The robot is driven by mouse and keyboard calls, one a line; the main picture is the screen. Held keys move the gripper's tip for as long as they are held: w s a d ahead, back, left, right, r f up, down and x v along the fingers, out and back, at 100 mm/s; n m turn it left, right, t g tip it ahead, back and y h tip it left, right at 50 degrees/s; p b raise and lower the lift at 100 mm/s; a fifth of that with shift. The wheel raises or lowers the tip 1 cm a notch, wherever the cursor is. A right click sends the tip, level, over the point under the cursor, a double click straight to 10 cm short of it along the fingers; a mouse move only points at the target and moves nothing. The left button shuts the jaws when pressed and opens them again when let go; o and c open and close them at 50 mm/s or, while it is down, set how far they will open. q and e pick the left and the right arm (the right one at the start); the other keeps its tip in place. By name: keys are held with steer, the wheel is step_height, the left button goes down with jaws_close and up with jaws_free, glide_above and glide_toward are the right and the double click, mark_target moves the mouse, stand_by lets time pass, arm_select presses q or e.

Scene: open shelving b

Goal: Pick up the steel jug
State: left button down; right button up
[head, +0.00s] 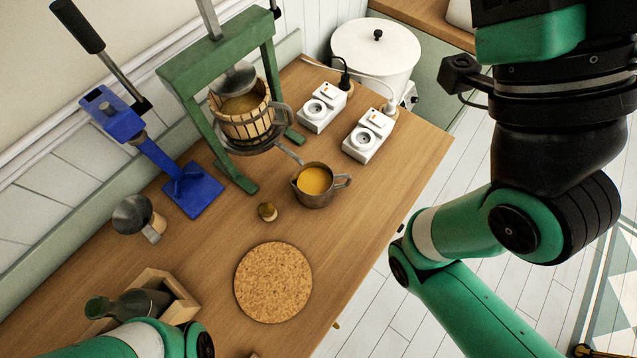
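The steel jug (318,196) stands upright on the wooden counter in the head view, right of centre of the counter. It holds orange liquid, and its handle points right. It stands just beyond the round cork mat, below the spout of the green press. Nothing of mine touches it. My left arm shows only as a green part at the bottom left. My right arm crosses the right side and leaves at the bottom edge. Neither gripper is in the picture.
Behind the jug stand the green fruit press (226,85) and two white socket boxes (369,136). A small brass knob (267,211) and the cork mat (273,282) lie nearer. A blue lever tool (193,190), a metal cup (134,214) and a wooden crate (180,308) with a bottle are left.

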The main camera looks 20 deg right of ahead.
arm_select(q)
steer(key=c, duration=0.7)
jaws_free()
steer(key=shift+o, duration=0.2)
